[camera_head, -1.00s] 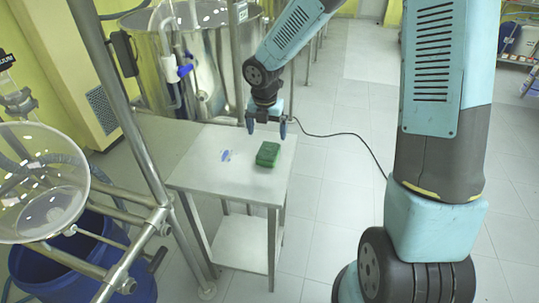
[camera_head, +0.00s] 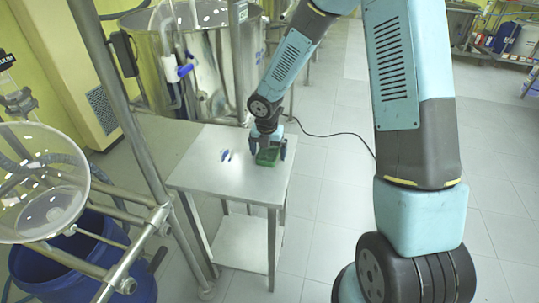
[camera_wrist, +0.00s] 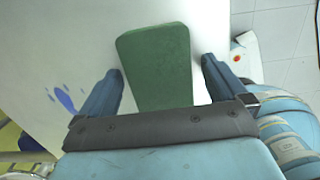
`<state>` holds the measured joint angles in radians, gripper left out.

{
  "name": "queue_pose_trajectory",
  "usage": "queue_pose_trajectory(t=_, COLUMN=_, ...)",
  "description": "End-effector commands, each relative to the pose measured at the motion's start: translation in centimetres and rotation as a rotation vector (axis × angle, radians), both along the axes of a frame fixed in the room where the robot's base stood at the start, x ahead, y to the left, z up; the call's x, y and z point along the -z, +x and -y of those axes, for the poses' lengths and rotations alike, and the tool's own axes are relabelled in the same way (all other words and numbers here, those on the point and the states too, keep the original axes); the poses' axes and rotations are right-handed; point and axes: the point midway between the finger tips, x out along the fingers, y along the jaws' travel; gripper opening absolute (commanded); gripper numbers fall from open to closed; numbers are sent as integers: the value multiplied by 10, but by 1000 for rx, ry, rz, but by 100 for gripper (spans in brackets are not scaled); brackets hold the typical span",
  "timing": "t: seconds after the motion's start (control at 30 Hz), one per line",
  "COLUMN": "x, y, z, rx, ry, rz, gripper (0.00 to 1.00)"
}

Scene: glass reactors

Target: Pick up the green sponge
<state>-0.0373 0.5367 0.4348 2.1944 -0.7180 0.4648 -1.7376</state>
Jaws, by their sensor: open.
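The green sponge (camera_head: 267,157) lies on a small steel table (camera_head: 222,178), near its right edge. My gripper (camera_head: 269,150) is open and low over the sponge, with a finger on either side of it. In the wrist view the sponge (camera_wrist: 158,68) lies between the two blue fingers of my gripper (camera_wrist: 163,85), with a gap on each side. The near end of the sponge is hidden behind the gripper's dark crossbar. I cannot tell whether the fingertips touch the table.
A blue mark (camera_head: 226,155) is on the tabletop left of the sponge. A steel vessel (camera_head: 205,70) stands behind the table. A metal frame post (camera_head: 125,110), a glass vessel (camera_head: 40,185) and a blue drum (camera_head: 80,255) are at left.

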Motion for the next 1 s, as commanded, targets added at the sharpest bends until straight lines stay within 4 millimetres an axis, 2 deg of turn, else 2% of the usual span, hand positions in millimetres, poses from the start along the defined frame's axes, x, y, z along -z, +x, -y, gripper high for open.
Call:
queue_pose_trajectory(t=0.17, x=0, y=0, z=0, rx=1, ry=0, rz=0, gripper=98)
queue_pose_trajectory(t=0.77, x=-1, y=0, z=0, rx=1, ry=0, rz=0, gripper=41)
queue_pose_trajectory(t=1.0, x=-2, y=0, z=1, rx=2, ry=0, rz=1, gripper=39)
